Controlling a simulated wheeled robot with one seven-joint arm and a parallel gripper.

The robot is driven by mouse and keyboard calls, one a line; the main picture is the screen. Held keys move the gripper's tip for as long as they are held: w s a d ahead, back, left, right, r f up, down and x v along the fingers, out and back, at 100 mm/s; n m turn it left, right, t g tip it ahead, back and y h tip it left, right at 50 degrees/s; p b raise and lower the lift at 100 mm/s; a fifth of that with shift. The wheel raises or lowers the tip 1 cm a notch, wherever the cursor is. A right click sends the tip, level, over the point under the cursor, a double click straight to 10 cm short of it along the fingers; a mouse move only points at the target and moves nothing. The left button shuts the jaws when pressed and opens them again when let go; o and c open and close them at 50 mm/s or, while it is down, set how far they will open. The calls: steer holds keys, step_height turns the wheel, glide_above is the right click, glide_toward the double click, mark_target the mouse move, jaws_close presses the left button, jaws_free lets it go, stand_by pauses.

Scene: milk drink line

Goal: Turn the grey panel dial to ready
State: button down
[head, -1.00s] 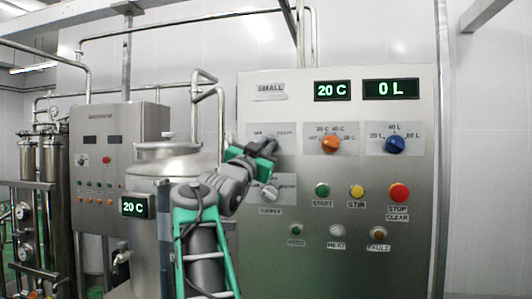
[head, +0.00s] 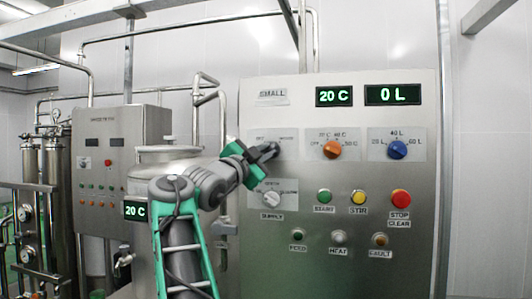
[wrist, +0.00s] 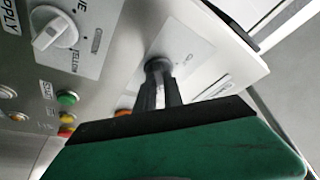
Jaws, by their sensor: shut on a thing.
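The grey dial is on the upper left label plate (head: 285,136) of the large panel, and my gripper's fingers hide it in the head view. My gripper (head: 268,151) is at that plate, its fingers shut on the dial. In the wrist view my gripper (wrist: 158,80) has its dark fingertips together against the plate (wrist: 184,52), around the dial's spot. The dial's pointing direction cannot be made out. The plate's small lettering is too blurred to read surely.
A white supply dial (head: 277,213) sits just below; it also shows in the wrist view (wrist: 54,32). Orange (head: 332,149) and blue (head: 397,150) dials are to the right. Buttons lie below. A steel tank (head: 165,156) stands to the left.

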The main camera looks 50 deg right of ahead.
steer(key=c, duration=1.5)
jaws_free()
steer(key=shift+o, duration=0.2)
steer(key=b+v, duration=0.2)
steer(key=v, duration=0.6)
steer(key=shift+b, duration=0.4)
steer(key=shift+d, duration=0.15)
